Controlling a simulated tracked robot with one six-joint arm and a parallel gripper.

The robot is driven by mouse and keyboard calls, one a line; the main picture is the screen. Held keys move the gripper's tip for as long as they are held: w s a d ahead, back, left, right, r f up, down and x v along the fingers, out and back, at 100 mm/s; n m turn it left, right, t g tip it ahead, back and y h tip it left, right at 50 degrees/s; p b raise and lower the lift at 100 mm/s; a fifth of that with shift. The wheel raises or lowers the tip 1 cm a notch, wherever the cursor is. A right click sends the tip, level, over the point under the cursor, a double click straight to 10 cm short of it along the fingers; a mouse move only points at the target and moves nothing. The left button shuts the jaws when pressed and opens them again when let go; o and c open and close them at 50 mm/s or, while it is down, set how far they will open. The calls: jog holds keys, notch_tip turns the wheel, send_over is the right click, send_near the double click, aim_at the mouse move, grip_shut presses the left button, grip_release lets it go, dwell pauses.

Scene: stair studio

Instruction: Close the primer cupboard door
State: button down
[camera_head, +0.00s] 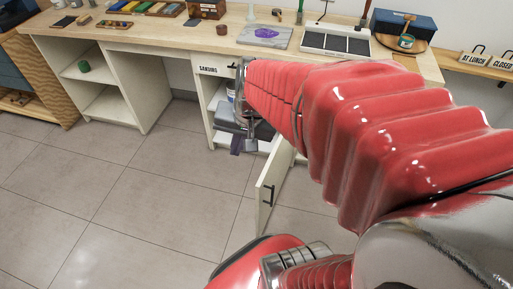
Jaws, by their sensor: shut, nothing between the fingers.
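The open cupboard (211,122) is under the bench, with shelves holding tins and dark folded items. My gripper (250,145) is small and grey, shut and empty, in front of the cupboard opening, up and left of the door. It looks apart from the door, though depth is hard to judge. My red arm hides the door's upper right part and the cupboard's right side. No primer label is readable.
A drawer marked SANDING (208,69) is above the cupboard. The workbench top (150,35) carries trays, a blue box (404,24) and tools. An open shelf unit (98,83) stands at left. The tiled floor (130,190) left of the door is clear.

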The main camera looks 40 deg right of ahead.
jog(key=s+d+f+m+y, duration=0.1)
jog(key=s+d+f+m, duration=0.3)
jog(key=d+f+m, duration=0.5)
jog(key=s+d+f+m+y, duration=0.1)
jog(key=s+d+f+m, duration=0.3)
jog(key=d+f+m, duration=0.6)
notch_tip(320, 180, down, 4)
jog(key=shift+s+d+f, duration=0.2)
jog(key=shift+d+f, duration=0.05)
jog(key=shift+d, duration=1)
jog(key=w+a+f, duration=0.5)
jog(key=f, duration=0.4)
jog(key=shift+w, duration=0.4)
jog(key=shift+a+f, duration=0.1)
